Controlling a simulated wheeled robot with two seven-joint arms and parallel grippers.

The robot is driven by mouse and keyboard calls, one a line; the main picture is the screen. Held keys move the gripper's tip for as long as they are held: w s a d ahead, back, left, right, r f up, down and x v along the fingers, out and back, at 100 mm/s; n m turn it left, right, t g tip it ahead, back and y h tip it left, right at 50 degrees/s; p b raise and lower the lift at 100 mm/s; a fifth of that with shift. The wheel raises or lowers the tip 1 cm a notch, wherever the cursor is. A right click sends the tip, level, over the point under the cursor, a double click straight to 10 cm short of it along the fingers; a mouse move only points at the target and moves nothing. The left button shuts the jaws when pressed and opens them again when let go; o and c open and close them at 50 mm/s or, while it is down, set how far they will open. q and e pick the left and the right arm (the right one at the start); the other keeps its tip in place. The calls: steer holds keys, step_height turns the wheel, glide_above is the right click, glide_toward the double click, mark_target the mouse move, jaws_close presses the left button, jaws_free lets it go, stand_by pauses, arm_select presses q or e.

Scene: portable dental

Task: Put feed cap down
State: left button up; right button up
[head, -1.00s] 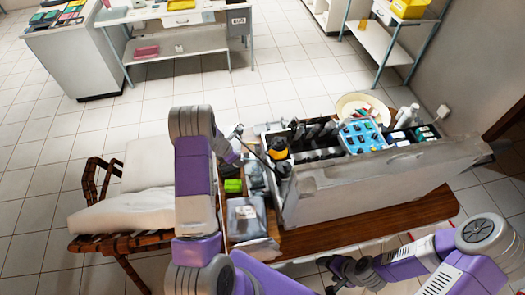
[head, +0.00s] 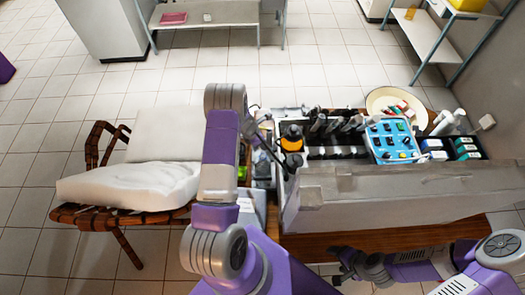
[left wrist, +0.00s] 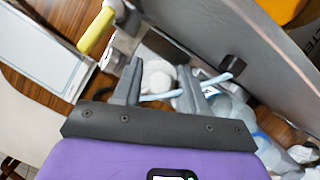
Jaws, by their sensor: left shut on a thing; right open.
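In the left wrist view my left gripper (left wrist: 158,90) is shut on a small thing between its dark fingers. A white rounded piece (left wrist: 157,72) shows between the fingertips and looks like the feed cap. A pale blue thin bar (left wrist: 160,97) crosses at the fingers; I cannot tell whether it is part of the held piece. In the head view my left arm hides most of its own gripper, and I cannot make out the cap there. My right gripper (head: 345,264) is open and empty, low at the table's front edge.
A long grey case (head: 400,198) with instruments stands on the wooden table (head: 330,245). A cushioned chair (head: 130,186) stands left. A yellow-handled thing (left wrist: 97,30) is near the left gripper.

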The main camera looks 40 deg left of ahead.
arm_select(q)
step_height(320, 180, down, 6)
steer(key=shift+w+r, duration=0.1)
stand_by(0.4)
steer(key=shift+b, duration=0.3)
steer(key=o, duration=1)
steer(key=shift+o, duration=0.2)
steer(key=p+v, duration=0.1)
steer(key=v, duration=1.1)
